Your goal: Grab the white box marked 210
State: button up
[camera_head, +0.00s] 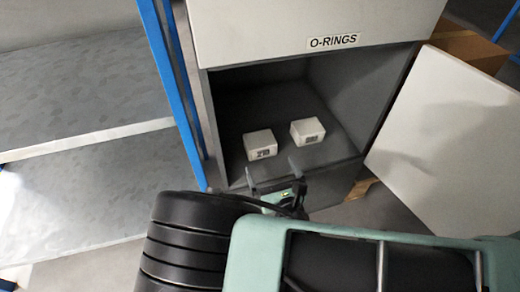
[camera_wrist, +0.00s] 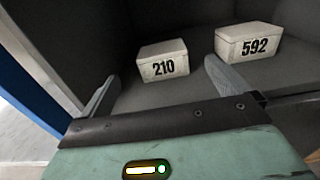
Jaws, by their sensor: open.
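The white box marked 210 (camera_wrist: 163,62) sits on the dark floor of the open compartment in the wrist view. It is the left box in the head view (camera_head: 261,145). My gripper (camera_head: 274,172) is open and empty at the compartment's front edge. In the wrist view its two fingers (camera_wrist: 160,90) reach inward, with the 210 box ahead between them and not touched.
The cabinet (camera_head: 320,25) has a panel labelled O-RINGS (camera_head: 334,41) above the opening. Its side walls bound the compartment. A white door (camera_head: 450,140) stands open at the right. A blue post (camera_head: 172,85) and grey shelves (camera_head: 85,85) are at the left. A cardboard box (camera_head: 468,46) is behind.

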aim_at(260, 139)
jog(key=b+x, duration=0.2)
jog(key=x, duration=0.4)
jog(key=shift+w+f, duration=0.1)
jog(key=shift+w, duration=0.15)
jog(key=b+x, duration=0.4)
jog(key=shift+w+f, duration=0.2)
jog(key=shift+f, duration=0.05)
jog(key=shift+w+a+r, duration=0.2)
jog(key=shift+w, duration=0.3)
jog(key=c, duration=1.1)
